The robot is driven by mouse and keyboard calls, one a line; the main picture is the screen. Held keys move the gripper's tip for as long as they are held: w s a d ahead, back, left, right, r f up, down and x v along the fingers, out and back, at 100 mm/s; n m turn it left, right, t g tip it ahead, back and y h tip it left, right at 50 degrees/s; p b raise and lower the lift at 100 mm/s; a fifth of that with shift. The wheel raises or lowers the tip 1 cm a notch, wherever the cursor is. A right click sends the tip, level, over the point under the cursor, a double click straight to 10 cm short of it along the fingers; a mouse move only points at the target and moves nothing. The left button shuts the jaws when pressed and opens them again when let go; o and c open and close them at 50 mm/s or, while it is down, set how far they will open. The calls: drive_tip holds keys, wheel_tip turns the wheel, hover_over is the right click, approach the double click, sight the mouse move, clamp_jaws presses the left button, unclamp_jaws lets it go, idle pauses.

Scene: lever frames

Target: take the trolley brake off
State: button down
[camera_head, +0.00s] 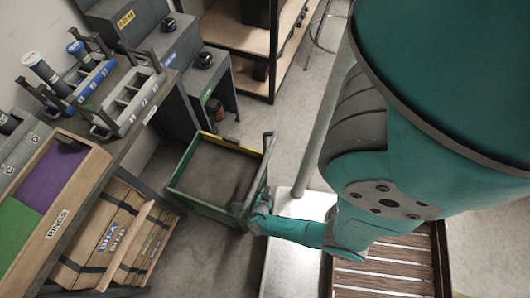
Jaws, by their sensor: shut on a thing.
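The trolley (178,195) is a green, open-topped box with a dark floor and a yellow strip on its far edge. A dark bar (268,150) stands along its right side. My teal arm comes from the right, and my gripper (259,203) is at the lower end of this bar, beside the trolley's near right corner. The gripper is shut on the bar there. The fingers are small and partly hidden by my wrist. I cannot tell whether this bar is the brake lever or the push handle, and no separate brake shows.
A workbench with tool racks (130,100) and a box with purple and green compartments (45,185) stands at left, a wooden crate (115,240) below. Shelves (240,35) stand behind. A slatted wooden surface (385,270) is at lower right. Floor (300,120) is clear right of the trolley.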

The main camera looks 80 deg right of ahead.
drive_tip(key=c, duration=1.3)
unclamp_jaws()
drive_tip(key=shift+a, duration=0.1)
drive_tip(key=shift+v, duration=6)
